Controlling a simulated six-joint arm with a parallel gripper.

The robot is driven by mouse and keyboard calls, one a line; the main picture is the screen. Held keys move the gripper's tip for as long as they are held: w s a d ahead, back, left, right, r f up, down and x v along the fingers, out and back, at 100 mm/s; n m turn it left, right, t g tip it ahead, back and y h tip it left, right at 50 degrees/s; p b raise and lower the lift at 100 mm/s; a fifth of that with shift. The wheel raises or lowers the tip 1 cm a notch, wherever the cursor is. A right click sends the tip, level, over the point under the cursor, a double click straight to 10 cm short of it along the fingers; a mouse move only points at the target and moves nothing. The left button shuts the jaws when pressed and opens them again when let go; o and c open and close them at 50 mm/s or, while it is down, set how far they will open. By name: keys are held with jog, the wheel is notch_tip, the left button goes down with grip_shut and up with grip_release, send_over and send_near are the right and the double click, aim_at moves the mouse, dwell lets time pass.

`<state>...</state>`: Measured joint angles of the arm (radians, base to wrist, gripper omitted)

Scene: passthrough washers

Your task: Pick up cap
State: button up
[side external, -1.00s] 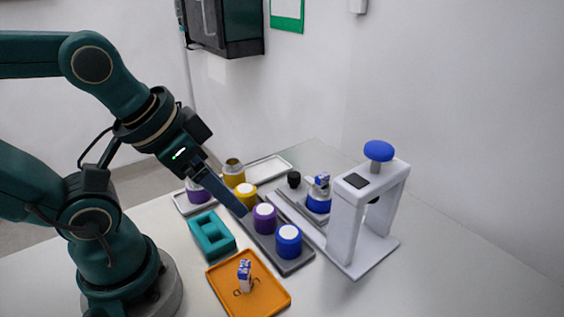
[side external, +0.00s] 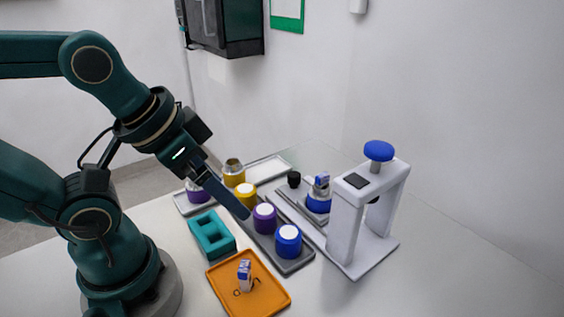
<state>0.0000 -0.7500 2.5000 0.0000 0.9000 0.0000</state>
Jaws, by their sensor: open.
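The task does not say which one is meant. My gripper (side external: 246,214) points down and to the right, its fingertips in front of the yellow and purple caps in this view. It is open, with nothing seen between the fingers. One finger hides the other, and I cannot tell the gap to the caps.
A white press (side external: 345,225) with a blue knob (side external: 379,151) stands right, with a blue-banded part (side external: 318,203) beside it. An orange tray (side external: 270,295) holds a small blue-white item (side external: 244,275). A teal holder (side external: 212,235), a yellow-banded jar (side external: 233,173) and a purple-banded jar (side external: 196,192) stand left.

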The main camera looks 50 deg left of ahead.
jog(key=m+g, duration=0.3)
jog(key=g, duration=0.1)
send_over(289, 232)
jog(key=f, duration=0.4)
jog(key=shift+a+f, duration=0.15)
jog(key=shift+a, duration=0.15)
jog(key=shift+m+g, duration=0.3)
jog(key=shift+g, duration=0.4)
jog(key=f, duration=0.4)
jog(key=shift+w+d, duration=0.15)
jog(key=shift+d, duration=0.1)
jog(key=shift+f, duration=0.3)
jog(key=shift+s+f, duration=0.2)
jog(key=shift+f, duration=2.4)
